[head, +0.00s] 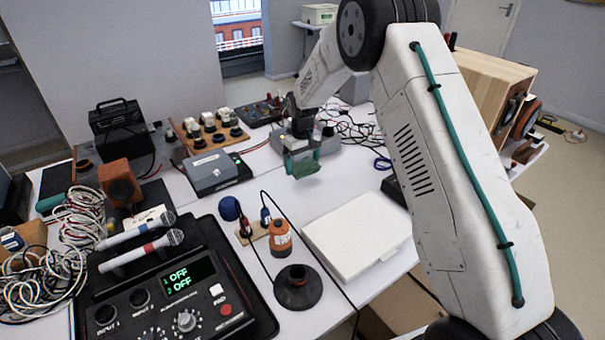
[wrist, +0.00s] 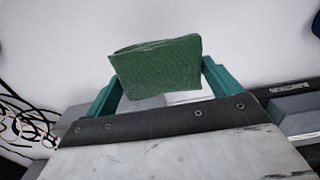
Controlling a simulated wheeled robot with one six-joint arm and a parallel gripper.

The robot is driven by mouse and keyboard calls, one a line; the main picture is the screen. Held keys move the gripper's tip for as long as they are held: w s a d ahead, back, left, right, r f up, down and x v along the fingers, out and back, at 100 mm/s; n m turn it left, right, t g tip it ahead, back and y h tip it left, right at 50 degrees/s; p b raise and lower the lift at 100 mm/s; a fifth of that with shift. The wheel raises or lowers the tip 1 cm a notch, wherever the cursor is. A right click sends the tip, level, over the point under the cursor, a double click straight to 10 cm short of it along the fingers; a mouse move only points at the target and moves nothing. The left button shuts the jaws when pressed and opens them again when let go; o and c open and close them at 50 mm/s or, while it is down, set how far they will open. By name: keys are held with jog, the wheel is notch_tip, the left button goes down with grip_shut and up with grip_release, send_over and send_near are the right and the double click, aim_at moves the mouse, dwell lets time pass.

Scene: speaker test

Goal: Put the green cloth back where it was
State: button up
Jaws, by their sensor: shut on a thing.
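The green cloth (wrist: 158,68) is a folded, textured dark green piece between the two teal fingers of my gripper (wrist: 160,88) in the wrist view. In the head view my gripper (head: 302,160) hangs over the white table beyond its middle. The cloth (head: 304,170) shows just below the fingers there. My gripper is shut on it. Whether the cloth touches the table I cannot tell.
A grey box (head: 212,172) stands left of my gripper. A white flat case (head: 357,235) lies nearer, with an orange canister (head: 280,238) and a dark cone (head: 297,288) beside it. Black cables (head: 350,128) lie behind right.

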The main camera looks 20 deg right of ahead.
jog(key=shift+f, duration=2.35)
jog(key=o, duration=0.7)
jog(key=shift+f, duration=0.15)
notch_tip(320, 180, up, 13)
jog(key=shift+s+f, duration=0.1)
jog(key=shift+f, duration=0.1)
notch_tip(320, 180, up, 7)
send_over(303, 182)
jog(key=s, duration=0.4)
jog(key=s+d+r+m, duration=0.1)
jog(key=s+r, duration=0.6)
jog(key=s, duration=0.2)
jog(key=s+d+r+m, duration=0.1)
jog(key=s+r, duration=0.6)
jog(key=s, duration=0.3)
jog(key=shift+m+t, duration=0.6)
jog(key=shift+m, duration=0.2)
jog(key=s, duration=0.8)
jog(key=s+d, duration=0.1)
jog(key=s, duration=0.8)
jog(key=s+f, duration=0.1)
jog(key=s, duration=0.8)
jog(key=shift+s+d, duration=0.1)
jog(key=shift+d, duration=0.05)
